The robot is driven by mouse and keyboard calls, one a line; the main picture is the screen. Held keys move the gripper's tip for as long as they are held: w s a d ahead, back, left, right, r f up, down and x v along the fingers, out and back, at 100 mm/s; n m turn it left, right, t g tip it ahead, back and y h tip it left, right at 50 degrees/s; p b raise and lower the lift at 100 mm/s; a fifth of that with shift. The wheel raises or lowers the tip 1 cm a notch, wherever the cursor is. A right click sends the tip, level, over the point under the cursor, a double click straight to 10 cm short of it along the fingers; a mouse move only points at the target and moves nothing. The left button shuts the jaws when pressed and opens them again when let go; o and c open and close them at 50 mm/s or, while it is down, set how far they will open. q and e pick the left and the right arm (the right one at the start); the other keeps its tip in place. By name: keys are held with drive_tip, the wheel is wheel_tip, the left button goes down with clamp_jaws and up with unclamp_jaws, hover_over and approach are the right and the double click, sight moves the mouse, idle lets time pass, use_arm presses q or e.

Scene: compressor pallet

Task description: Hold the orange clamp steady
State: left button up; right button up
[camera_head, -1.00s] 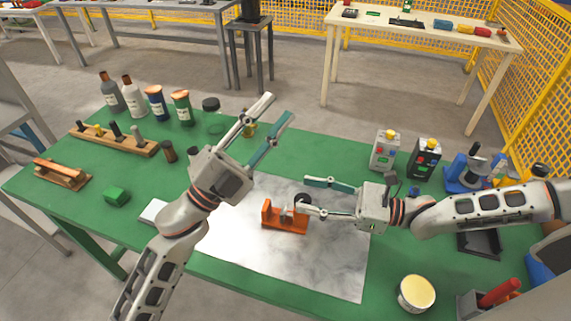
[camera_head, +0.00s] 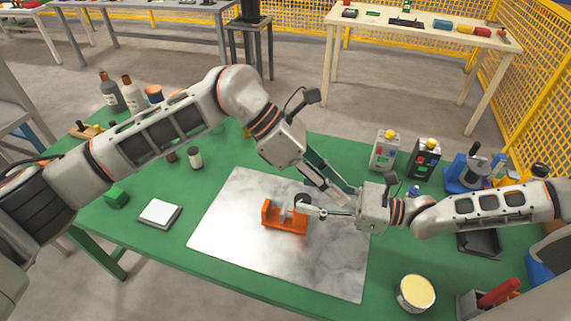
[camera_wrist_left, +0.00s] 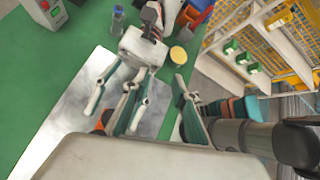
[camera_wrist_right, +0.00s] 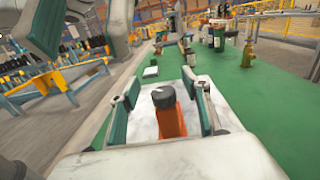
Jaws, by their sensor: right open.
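The orange clamp (camera_head: 284,217), with a dark round knob, stands on the metal sheet (camera_head: 235,232). My right gripper (camera_head: 306,203) comes in from the right and is open at the clamp's knob end. In the right wrist view the clamp (camera_wrist_right: 170,121) stands between its two spread fingers, with visible gaps on both sides. My left gripper (camera_head: 349,197) reaches over from the left, points down and right, and is open. In the head view it overlaps the right gripper's far finger; I cannot tell whether they touch. The left wrist view shows the clamp (camera_wrist_left: 101,125) only partly, behind fingers.
A white pad (camera_head: 160,213) and a green block (camera_head: 117,196) lie left of the sheet. Two control boxes (camera_head: 385,151) (camera_head: 424,158) stand at the back right. A round tin (camera_head: 416,293) is at the front right.

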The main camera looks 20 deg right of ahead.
approach(285, 210)
drive_tip(key=x, duration=0.3)
drive_tip(key=shift+w+a+f, duration=0.2)
drive_tip(key=shift+f, duration=0.05)
drive_tip(key=x, duration=0.5)
drive_tip(key=shift+w+a+r, duration=0.15)
drive_tip(key=shift+a, duration=0.15)
use_arm(q)
drive_tip(key=w+a+f+m+t+y, duration=0.1)
drive_tip(key=w+a+t+y, duration=0.2)
drive_tip(key=w+a, duration=0.4)
drive_tip(key=shift+w+m+y, duration=0.4)
drive_tip(key=shift+w+y, duration=0.3)
drive_tip(key=shift+w, duration=0.05)
use_arm(e)
drive_tip(key=shift+x, duration=0.95)
use_arm(q)
drive_tip(key=shift+a, duration=0.1)
use_arm(e)
clamp_jaws()
